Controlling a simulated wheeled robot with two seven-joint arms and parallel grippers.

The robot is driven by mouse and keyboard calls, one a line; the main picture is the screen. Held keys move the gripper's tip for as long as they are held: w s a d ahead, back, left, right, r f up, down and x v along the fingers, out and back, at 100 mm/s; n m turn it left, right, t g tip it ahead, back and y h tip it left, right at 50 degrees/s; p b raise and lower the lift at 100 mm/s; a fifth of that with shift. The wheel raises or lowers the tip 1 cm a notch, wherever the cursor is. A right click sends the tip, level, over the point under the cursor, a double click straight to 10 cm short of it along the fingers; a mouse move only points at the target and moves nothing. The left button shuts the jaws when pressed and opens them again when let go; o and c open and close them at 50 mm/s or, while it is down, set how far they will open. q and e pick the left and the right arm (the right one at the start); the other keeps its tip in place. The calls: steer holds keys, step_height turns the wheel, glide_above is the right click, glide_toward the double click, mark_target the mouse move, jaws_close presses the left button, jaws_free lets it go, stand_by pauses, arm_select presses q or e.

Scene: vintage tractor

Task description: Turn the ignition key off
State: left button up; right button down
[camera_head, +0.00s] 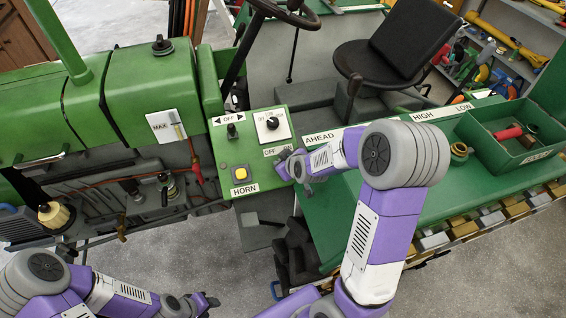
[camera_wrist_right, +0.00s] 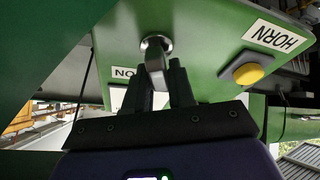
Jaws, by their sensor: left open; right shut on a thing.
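In the head view my right gripper (camera_head: 288,162) is at the panel's right edge, just below the OFF/ON label (camera_head: 278,151), and hides the key. My left gripper (camera_head: 207,301) is open and empty at the bottom, away from the panel.
A yellow horn button (camera_head: 240,174) is left of my right gripper. A black switch (camera_head: 232,130) and a round knob (camera_head: 272,123) sit above it. The steering wheel (camera_head: 285,10) and black seat (camera_head: 385,50) are behind. A green tray (camera_head: 545,150) stands at the right.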

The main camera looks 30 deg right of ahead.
steer(key=c, duration=1.1)
jaws_free()
steer(key=p+v, duration=0.2)
steer(key=v, duration=0.5)
steer(key=shift+s+r, duration=0.15)
steer(key=shift+s, duration=0.1)
steer(key=s+a+f+m+g+y+b, duration=0.1)
steer(key=s+a+f, duration=0.4)
steer(key=f, duration=0.7)
steer(key=s+a+f+m+g+y+b, duration=0.2)
steer(key=s+a+f+g+b, duration=0.2)
steer(key=f, duration=0.9)
steer(key=s+a+f+m+g+y+b, duration=0.1)
steer(key=s+a+f+m+g+b, duration=0.1)
steer(key=s+a+f+b, duration=0.4)
steer(key=shift+s+a+f+m+g+y, duration=0.1)
steer(key=shift+s+a+f+g, duration=0.2)
steer(key=shift+a+f, duration=0.65)
steer(key=shift+s+a+f+m+g+y, duration=0.1)
steer(key=shift+s+a+f+g, duration=0.3)
steer(key=shift+f, duration=0.9)
steer(key=shift+s+a+f+m+g+y, duration=0.1)
steer(key=shift+s+a+f, duration=0.1)
steer(key=shift+a+f, duration=0.75)
